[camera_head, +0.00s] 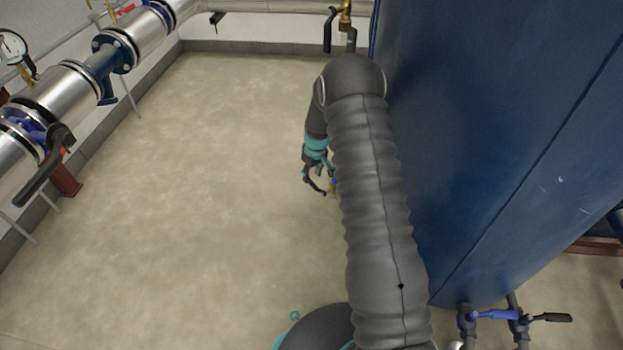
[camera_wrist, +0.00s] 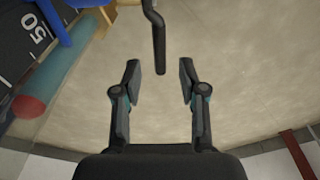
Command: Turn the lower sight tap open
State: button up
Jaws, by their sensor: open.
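My gripper (camera_wrist: 160,78) is open, with its two fingers apart on either side of a dark bent lever (camera_wrist: 158,45). The lever comes in from the top edge of the wrist view, and its free end shows in the gap between the fingertips. No contact with either finger shows. A brass piece (camera_wrist: 112,8) sits at the top edge, beside the lever's upper end. I cannot tell for sure that the lever belongs to the lower sight tap.
A clear tube with a red end (camera_wrist: 30,105), a black scale marked 50 (camera_wrist: 32,28) and a blue part (camera_wrist: 62,28) are left of the fingers. A big blue tank (camera_head: 490,120) stands right of my arm. Pipes (camera_head: 75,85) run along the left. The floor (camera_head: 200,180) between is clear.

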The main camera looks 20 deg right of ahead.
aim_at(314, 185)
notch_tip(314, 185, up, 8)
jog(key=s, duration=0.1)
jog(key=shift+d+r, duration=0.2)
jog(key=shift+r, duration=0.05)
